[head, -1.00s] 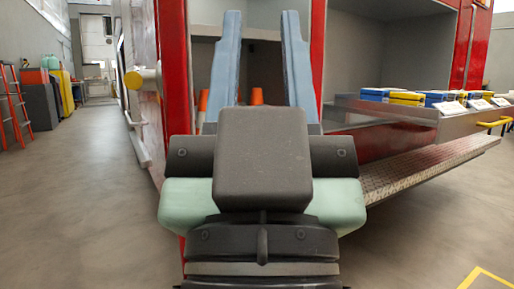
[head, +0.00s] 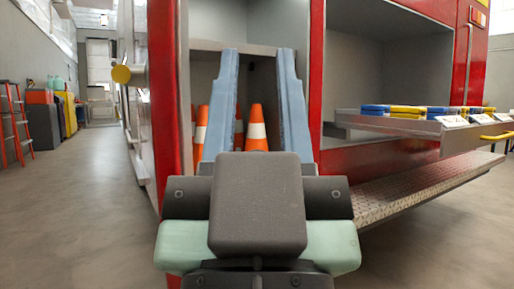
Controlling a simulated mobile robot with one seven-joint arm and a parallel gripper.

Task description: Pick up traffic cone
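Several orange traffic cones with white bands stand in a grey compartment of the red vehicle. One cone (head: 256,128) shows between my gripper's fingers, close to the right finger. Another cone (head: 201,125) shows left of the left finger, and a further one (head: 239,127) is partly hidden behind. My gripper (head: 258,55) is in front of the compartment with its two blue-grey fingers spread apart and nothing between them. The cones look farther away than the fingertips, but the exact gap cannot be told. The cones' bases are hidden behind my gripper.
Red posts (head: 317,85) frame the compartment on both sides. On the right, a pulled-out tray (head: 390,124) holds blue and yellow cases above a metal step (head: 420,185). A yellow-ended bar (head: 121,74) sticks out at the left.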

